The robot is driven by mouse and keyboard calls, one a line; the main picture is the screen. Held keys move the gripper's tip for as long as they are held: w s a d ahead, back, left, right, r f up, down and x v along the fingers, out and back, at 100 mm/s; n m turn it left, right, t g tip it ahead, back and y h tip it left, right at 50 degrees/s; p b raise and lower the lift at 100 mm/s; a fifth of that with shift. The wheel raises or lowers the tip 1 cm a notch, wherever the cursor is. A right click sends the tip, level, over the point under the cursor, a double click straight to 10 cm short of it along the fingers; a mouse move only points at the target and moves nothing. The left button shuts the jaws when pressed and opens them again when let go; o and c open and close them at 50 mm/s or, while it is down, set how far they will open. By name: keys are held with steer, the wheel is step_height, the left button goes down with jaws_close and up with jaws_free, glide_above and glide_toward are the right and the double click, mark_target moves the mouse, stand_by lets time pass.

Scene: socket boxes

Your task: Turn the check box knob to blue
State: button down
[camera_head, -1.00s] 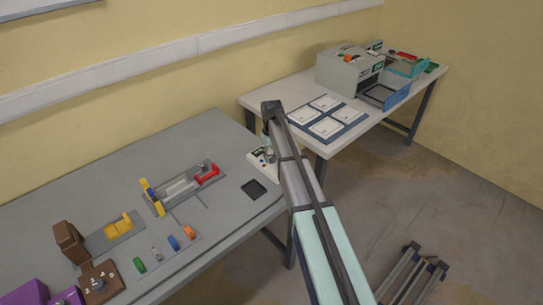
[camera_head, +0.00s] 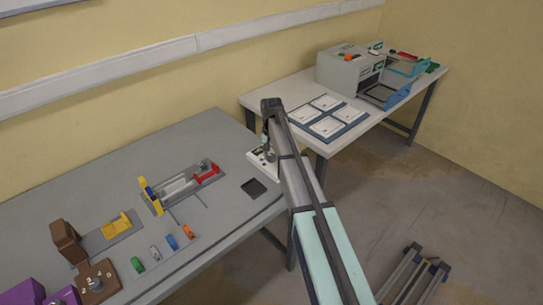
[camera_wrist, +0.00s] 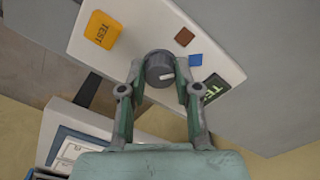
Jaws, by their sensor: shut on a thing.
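The white check box (camera_head: 258,165) stands at the right end of the grey table, partly hidden by my arm. In the wrist view, its panel (camera_wrist: 215,55) carries a round grey knob (camera_wrist: 159,65) with a white pointer mark. A brown square (camera_wrist: 184,37) lies above the blue one. My gripper (camera_wrist: 160,75) is shut on the knob, one finger on each side.
A yellow TEST button (camera_wrist: 102,29) sits on the panel left of the knob. A dark square pad (camera_head: 254,188) and a fixture with red and yellow parts (camera_head: 180,187) lie on the grey table. A white table (camera_head: 262,98) stands behind.

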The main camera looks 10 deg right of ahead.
mark_target(271, 156)
steer(key=shift+m, duration=0.8)
steer(key=c, duration=0.8)
jaws_free()
step_height(271, 156, up, 12)
